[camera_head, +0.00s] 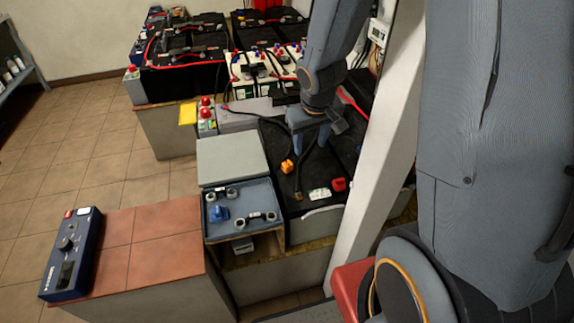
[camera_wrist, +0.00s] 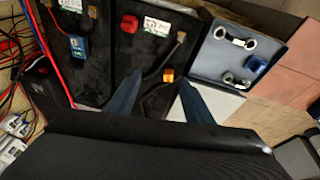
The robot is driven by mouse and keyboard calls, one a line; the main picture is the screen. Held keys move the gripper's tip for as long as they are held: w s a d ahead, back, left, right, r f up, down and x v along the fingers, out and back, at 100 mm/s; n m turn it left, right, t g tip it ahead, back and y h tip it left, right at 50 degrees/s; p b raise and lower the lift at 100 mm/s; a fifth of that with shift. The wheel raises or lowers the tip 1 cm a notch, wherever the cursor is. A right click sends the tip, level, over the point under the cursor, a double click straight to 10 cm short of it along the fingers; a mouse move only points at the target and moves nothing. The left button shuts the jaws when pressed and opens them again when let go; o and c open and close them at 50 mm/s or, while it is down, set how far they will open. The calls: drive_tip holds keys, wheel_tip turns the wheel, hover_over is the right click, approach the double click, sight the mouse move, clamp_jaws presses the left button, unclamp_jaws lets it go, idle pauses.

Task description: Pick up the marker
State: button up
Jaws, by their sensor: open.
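Nothing in view is plainly a pen-like marker. A small orange piece (camera_head: 287,167) lies on the black battery top (camera_head: 281,146), and I cannot tell whether it is the marker. My gripper (camera_head: 311,150) points down over this black top, to the right of the orange piece in the head view. In the wrist view my gripper (camera_wrist: 160,80) has its two blue-grey fingers apart with nothing held. The orange piece (camera_wrist: 168,75) shows between the fingertips there, and they look clear of it. A red piece (camera_head: 339,184) and a white label (camera_head: 319,194) are farther along the top.
A grey tray (camera_head: 210,233) beside the black top holds metal rings and a blue piece (camera_head: 218,213). A cable (camera_head: 298,184) lies near the orange piece. A white post (camera_head: 378,150) stands close to my arm. Batteries with red cables (camera_head: 187,65) fill the back.

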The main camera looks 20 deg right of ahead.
drive_tip(key=w+f+n+y, duration=0.1)
drive_tip(key=w+f, duration=0.6)
drive_tip(key=n+t+y+p, duration=0.1)
approach(288, 164)
drive_tip(key=f, duration=0.2)
drive_tip(key=shift+w+a+f, duration=0.2)
drive_tip(key=shift+w+f, duration=0.2)
drive_tip(key=shift+f, duration=0.05)
drive_tip(key=shift+w+a+f, duration=0.15)
drive_tip(key=shift+w+f, duration=0.3)
drive_tip(key=shift+f, duration=0.05)
drive_tip(key=shift+p+x, duration=0.45)
drive_tip(key=shift+x, duration=2.15)
drive_tip(key=shift+s+d+f, duration=0.1)
drive_tip(key=shift+s+d, duration=0.05)
drive_tip(key=shift+c, duration=0.2)
drive_tip(key=c, duration=1.1)
